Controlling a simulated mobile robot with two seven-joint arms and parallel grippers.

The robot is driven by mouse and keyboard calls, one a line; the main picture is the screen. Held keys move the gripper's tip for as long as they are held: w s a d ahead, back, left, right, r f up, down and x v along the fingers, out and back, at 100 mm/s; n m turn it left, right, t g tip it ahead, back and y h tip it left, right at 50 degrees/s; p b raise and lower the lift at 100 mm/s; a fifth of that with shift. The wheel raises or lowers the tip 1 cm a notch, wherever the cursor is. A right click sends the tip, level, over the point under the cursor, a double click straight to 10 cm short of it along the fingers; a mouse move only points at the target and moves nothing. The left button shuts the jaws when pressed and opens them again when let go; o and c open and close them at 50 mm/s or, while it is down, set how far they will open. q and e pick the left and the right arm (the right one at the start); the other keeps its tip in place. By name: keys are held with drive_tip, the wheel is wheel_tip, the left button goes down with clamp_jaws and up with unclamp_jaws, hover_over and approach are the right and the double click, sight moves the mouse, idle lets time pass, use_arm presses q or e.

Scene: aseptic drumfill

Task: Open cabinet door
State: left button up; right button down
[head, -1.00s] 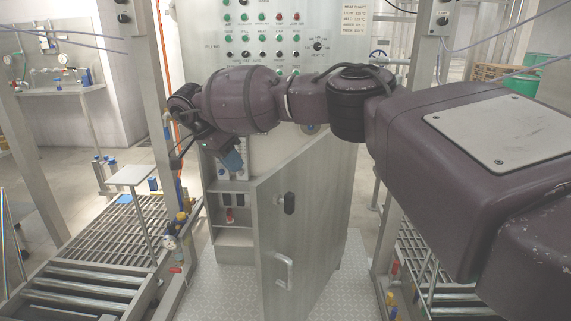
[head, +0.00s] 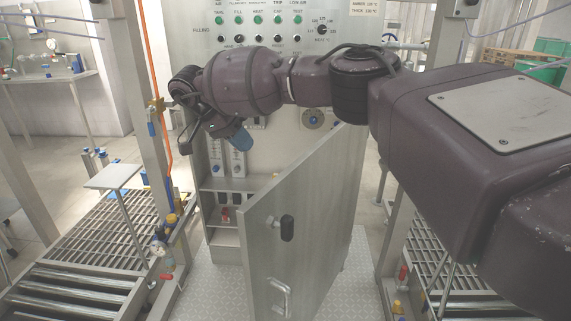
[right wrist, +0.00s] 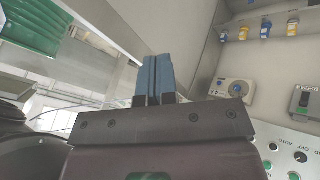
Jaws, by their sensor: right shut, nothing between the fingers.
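The cabinet door (head: 300,220) is a grey metal panel. It stands swung well out from the cabinet (head: 300,155), with a black latch (head: 287,227) and a pale pull handle (head: 280,297) on its face. The cabinet's inside shows to the left of the door, with shelves and gauges. My right gripper (head: 240,138) is above and left of the door's free edge, in front of the cabinet. In the right wrist view its blue fingers (right wrist: 153,80) are together with nothing between them. A grey panel edge runs close behind them. My left gripper is not in view.
A control panel (head: 290,25) with green buttons is above the opening. Steel posts (head: 150,110) and roller conveyors (head: 80,290) stand to the left. A small plate on a stand (head: 113,176) is also left. Tread-plate floor (head: 225,290) lies clear before the cabinet.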

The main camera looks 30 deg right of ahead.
sight(284, 173)
drive_tip(key=s+d+f, duration=0.3)
drive_tip(key=d+f, duration=0.2)
drive_tip(key=s+d+f, duration=0.2)
drive_tip(key=shift+s+d+f, duration=0.3)
drive_tip(key=shift+s+f, duration=0.05)
idle(0.4)
